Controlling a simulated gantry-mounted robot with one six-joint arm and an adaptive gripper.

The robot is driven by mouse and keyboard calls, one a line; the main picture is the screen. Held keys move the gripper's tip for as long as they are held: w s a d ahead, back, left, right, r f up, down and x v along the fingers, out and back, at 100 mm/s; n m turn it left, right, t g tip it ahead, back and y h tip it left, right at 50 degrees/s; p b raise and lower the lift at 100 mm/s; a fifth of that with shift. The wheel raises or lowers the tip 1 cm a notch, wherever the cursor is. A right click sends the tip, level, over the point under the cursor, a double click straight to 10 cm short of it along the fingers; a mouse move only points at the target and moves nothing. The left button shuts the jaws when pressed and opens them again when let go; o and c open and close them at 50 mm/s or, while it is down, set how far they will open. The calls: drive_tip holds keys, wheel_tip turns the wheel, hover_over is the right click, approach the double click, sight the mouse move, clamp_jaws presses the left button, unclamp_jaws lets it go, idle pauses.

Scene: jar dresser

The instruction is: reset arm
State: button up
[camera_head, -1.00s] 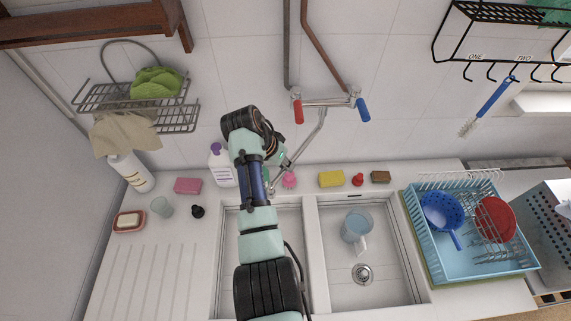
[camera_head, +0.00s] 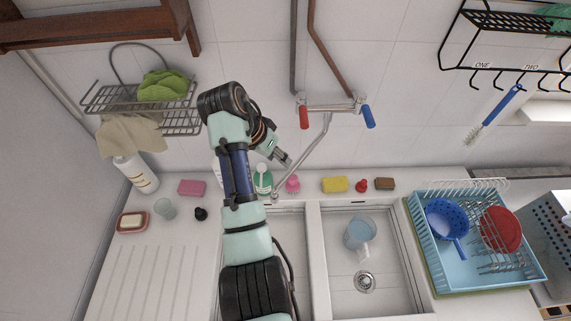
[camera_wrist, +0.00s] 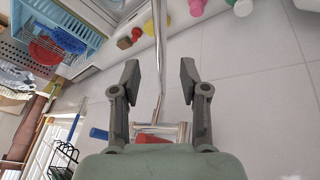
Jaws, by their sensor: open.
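My arm rises over the left sink basin, and my gripper (camera_head: 287,164) is beside the tap's silver spout (camera_head: 318,148) in the head view. In the wrist view the two fingers of my gripper (camera_wrist: 160,80) are apart with nothing held. The spout (camera_wrist: 159,50) shows in the gap between them, but I cannot tell how far beyond the fingertips it is. The red tap handle (camera_wrist: 155,138) shows just above the gripper's body in that view.
A green bottle (camera_head: 262,181) and a pink item (camera_head: 293,184) stand below the gripper on the sink's back ledge. A blue mug (camera_head: 359,231) is in the right basin. A blue dish rack (camera_head: 420,228) stands at the right. The tiled wall is close behind.

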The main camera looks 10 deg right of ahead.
drive_tip(key=v, duration=0.3)
drive_tip(key=shift+r, duration=0.2)
drive_tip(key=s+a+r+n+t+y+p, duration=0.1)
drive_tip(key=s+r+n+t+y+p, duration=0.1)
drive_tip(key=s, duration=0.7)
drive_tip(key=s+a+r+n+t+y+p, duration=0.1)
drive_tip(key=s+r+n+t+p, duration=0.3)
drive_tip(key=s+t, duration=0.5)
drive_tip(key=s+n+y, duration=0.1)
drive_tip(key=n, duration=0.1)
drive_tip(key=shift+a+r+n+y, duration=0.3)
drive_tip(key=shift+a+r+y, duration=0.05)
drive_tip(key=shift+y, duration=0.05)
